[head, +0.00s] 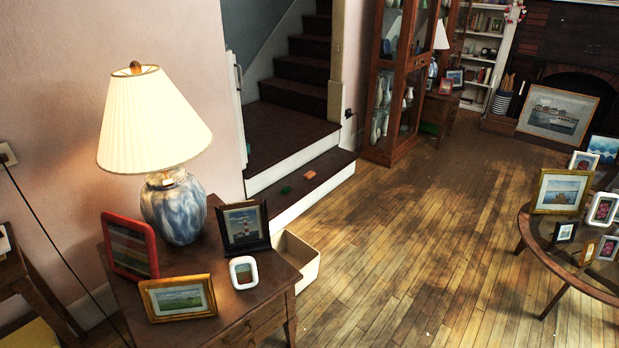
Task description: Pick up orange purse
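A small orange object (310,175), possibly the orange purse, lies on the dark lower step at the foot of the staircase. It is too small to make out in detail. A small green object (286,190) lies on the same step, to its left and nearer to me. Neither of my grippers is in view.
A wooden side table (255,304) with a lamp (175,205) and several picture frames stands at front left. A cream open box (298,262) sits on the floor beside it. A glass table (570,255) is at right. The wooden floor (410,240) between is clear.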

